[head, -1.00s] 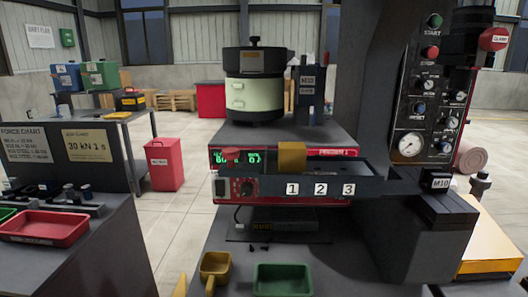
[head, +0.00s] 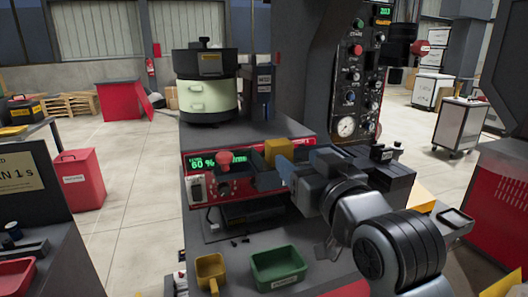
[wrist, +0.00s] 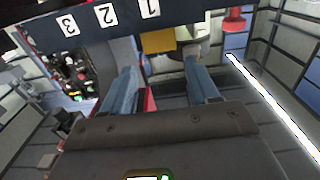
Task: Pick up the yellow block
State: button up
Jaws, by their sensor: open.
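The yellow block (head: 278,149) sits at the end of the dark numbered rail, on the front of the feeder machine. In the wrist view the yellow block (wrist: 158,41) shows beyond my fingertips, beside the label 1. My gripper (head: 287,170) is at the right front of the block in the head view and hides part of the rail. In the wrist view my gripper (wrist: 161,68) has its two blue fingers apart with nothing between them. The block appears roughly lined up with the gap and not between the fingers.
A red knob (head: 225,157) stands just left of the block. The feeder bowl (head: 206,95) is behind it. The dark rail (wrist: 75,30) runs left of the block in the wrist view. A green tray (head: 277,267) and a yellow scoop (head: 210,268) lie on the bench below.

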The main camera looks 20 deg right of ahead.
aim_at(283, 148)
jog(key=w, duration=0.3)
jog(key=shift+a+r+p, duration=0.15)
jog(key=shift+p, duration=0.15)
jog(key=w, duration=0.3)
jog(key=w+p, duration=0.1)
jog(key=w, duration=0.1)
jog(key=shift+f, duration=0.25)
jog(key=c, duration=0.8)
